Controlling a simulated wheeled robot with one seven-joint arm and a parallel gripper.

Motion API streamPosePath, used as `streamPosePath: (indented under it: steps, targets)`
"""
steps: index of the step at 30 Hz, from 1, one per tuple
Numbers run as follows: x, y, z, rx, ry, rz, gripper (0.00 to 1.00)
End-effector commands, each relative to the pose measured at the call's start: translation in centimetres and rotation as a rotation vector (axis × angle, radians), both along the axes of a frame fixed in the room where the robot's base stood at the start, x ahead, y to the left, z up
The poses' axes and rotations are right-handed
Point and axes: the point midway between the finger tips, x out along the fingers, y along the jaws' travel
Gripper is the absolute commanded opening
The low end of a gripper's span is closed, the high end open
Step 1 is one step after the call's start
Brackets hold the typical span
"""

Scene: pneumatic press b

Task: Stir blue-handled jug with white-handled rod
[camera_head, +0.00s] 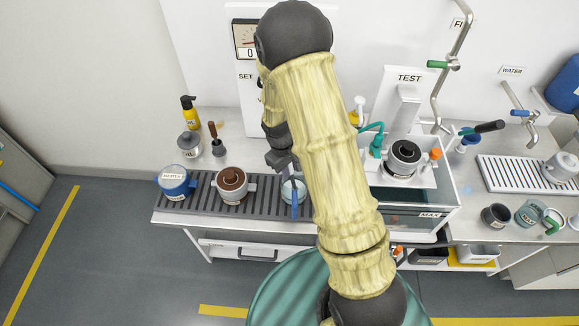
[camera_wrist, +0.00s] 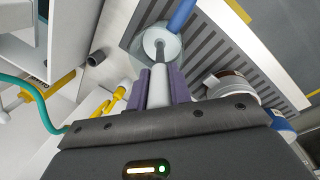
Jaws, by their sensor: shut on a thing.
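The blue-handled jug (camera_head: 301,185) is a pale cup standing on the dark slatted rack, with its blue handle at the front. It also shows in the wrist view (camera_wrist: 146,55), at top centre, with the blue handle pointing up and right. My gripper (camera_wrist: 160,77) has its purple fingers shut on the white handle of the rod (camera_wrist: 159,92). The rod's grey shaft shows within the jug's mouth in the wrist view; how deep it reaches, I cannot tell. In the head view my gripper (camera_head: 284,163) is just above the jug, and the rod is hardly visible.
A brown-topped pot (camera_head: 232,181) and a blue pot (camera_head: 174,183) stand left of the jug on the rack (camera_head: 264,200). A yellow bottle (camera_head: 189,111) stands behind them. A test unit with a glass tank (camera_head: 423,213) lies to the right, partly behind my arm.

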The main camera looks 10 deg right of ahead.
Motion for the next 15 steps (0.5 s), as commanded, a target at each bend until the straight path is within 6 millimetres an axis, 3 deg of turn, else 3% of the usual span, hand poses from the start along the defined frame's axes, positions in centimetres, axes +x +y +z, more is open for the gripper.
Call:
streamPosePath:
  steps: [15]
  targets:
    - [0.0, 0.2, 3.7, 0.000, -0.001, 0.001, 0.00]
